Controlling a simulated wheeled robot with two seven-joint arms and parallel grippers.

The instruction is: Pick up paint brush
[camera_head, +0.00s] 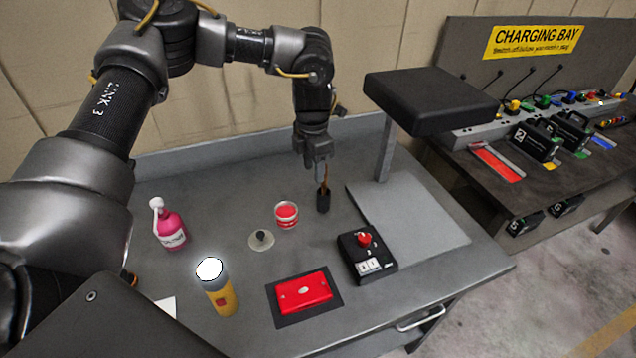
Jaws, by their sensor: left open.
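The paint brush (325,185) shows as a thin brown shaft standing upright in a small black holder (323,201) towards the back of the grey table. My left gripper (318,172) points down directly over it, with its fingers at the upper end of the brush. The fingers are open and hide the brush's top. I cannot tell whether they touch it. My right gripper is not in view.
A red-filled dish (286,214), pink bottle (171,229), yellow torch (217,287), red box (304,291) and black button box (366,253) stand nearby. A black-topped post (387,150) rises right of the gripper. A charging bench (540,130) stands beyond.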

